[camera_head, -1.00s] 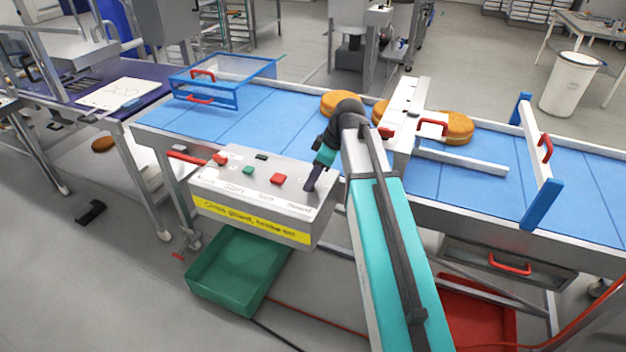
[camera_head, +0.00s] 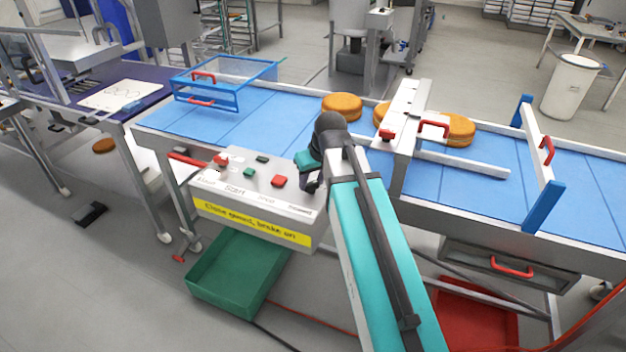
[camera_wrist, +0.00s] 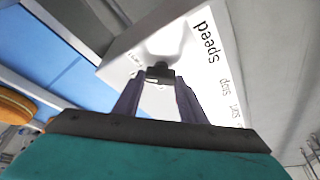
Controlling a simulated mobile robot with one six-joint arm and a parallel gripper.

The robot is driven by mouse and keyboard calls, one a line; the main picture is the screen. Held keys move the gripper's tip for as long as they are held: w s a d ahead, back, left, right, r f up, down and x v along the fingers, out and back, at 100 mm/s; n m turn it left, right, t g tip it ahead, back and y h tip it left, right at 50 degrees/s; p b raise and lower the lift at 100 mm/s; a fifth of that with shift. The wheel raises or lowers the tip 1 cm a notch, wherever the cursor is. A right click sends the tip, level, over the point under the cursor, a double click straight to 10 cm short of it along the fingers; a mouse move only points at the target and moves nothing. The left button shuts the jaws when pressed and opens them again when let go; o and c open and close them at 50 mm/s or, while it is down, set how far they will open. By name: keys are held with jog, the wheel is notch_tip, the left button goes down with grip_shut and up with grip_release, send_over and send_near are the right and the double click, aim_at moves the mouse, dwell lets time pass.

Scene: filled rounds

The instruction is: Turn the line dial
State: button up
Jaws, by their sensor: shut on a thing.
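The control box (camera_head: 255,215) stands at the front of the blue conveyor, with labelled controls on its top and a yellow strip that reads "Close guard, brake on". The dial is a small dark knob by the "Speed" label, at the box's right end. In the wrist view the dial (camera_wrist: 160,70) sits between my fingertips. My gripper (camera_wrist: 158,82) is shut on it, one purple finger on each side. In the head view my gripper (camera_head: 309,186) is over the box's right end, and my wrist hides most of the dial.
A red button (camera_head: 279,181) and a green button (camera_head: 249,172) are left of my gripper. A blue guard frame (camera_head: 205,98) stands at the belt's left. Round orange-brown pieces (camera_head: 342,106) lie on the belt behind my wrist. A green crate (camera_head: 235,285) is below the box.

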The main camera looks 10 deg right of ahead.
jog(key=shift+a+m+h, duration=0.15)
jog(key=shift+m+h, duration=0.55)
jog(key=shift+m, duration=1.2)
jog(key=o, duration=1.1)
jog(key=shift+c, duration=0.2)
jog(key=shift+r, duration=0.1)
jog(key=b+v, duration=0.2)
jog(key=v, duration=1.1)
jog(key=shift+s+r, duration=0.25)
jog(key=shift+s, duration=0.05)
jog(key=shift+a, duration=0.15)
